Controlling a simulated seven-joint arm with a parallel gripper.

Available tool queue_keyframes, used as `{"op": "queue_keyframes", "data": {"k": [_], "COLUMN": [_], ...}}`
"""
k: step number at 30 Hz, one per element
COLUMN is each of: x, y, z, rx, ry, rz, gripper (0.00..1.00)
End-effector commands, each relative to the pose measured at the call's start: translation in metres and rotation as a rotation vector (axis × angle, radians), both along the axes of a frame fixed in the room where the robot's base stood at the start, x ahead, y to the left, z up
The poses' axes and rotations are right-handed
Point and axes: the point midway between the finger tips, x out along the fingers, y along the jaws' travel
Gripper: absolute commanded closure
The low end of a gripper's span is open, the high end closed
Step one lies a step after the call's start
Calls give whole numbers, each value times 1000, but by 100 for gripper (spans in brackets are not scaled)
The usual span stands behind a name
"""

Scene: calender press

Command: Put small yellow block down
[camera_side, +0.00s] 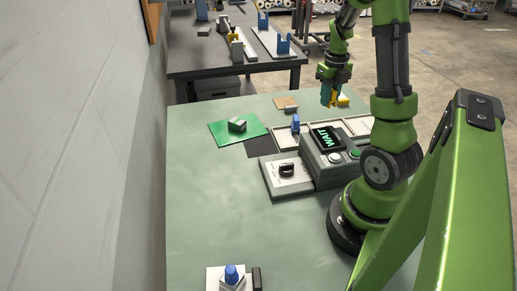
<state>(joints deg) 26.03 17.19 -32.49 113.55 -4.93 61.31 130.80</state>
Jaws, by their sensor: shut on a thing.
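My gripper (331,99) is beyond the display box, toward the far right of the green table (215,200). It points down and is shut on the small yellow block (343,101). The block shows to the right of the fingertips, low over the table's far part, and is partly hidden by the fingers. I cannot tell whether it touches the surface below it.
A grey-green block (237,125) is on a green mat (222,139). A blue block (295,124) stands near pale framed trays (357,125). The display box (315,165) and knob panel (272,185) stand mid-table. A blue knob (232,274) is in front. The left tabletop is clear.

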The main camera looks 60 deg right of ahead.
Motion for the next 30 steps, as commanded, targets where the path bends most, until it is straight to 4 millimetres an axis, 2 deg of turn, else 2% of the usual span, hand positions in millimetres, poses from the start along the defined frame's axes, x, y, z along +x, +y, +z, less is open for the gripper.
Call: {"op": "queue_keyframes", "data": {"k": [1,5,14,17,20,24,27,30], "x": [1,1,48,68,91,119,131,136], "y": [-1,0,45,71,106,171,216,250], "z": [11,34,29,29,28,29,29,29], "rx": [-4,-3,3,4,5,5,3,3], "ry": [-5,-3,-1,-1,0,-1,0,0], "rz": [2,1,241,364,522,794,977,1112], "gripper": [100,100,100,100,100,100,100,100]}}
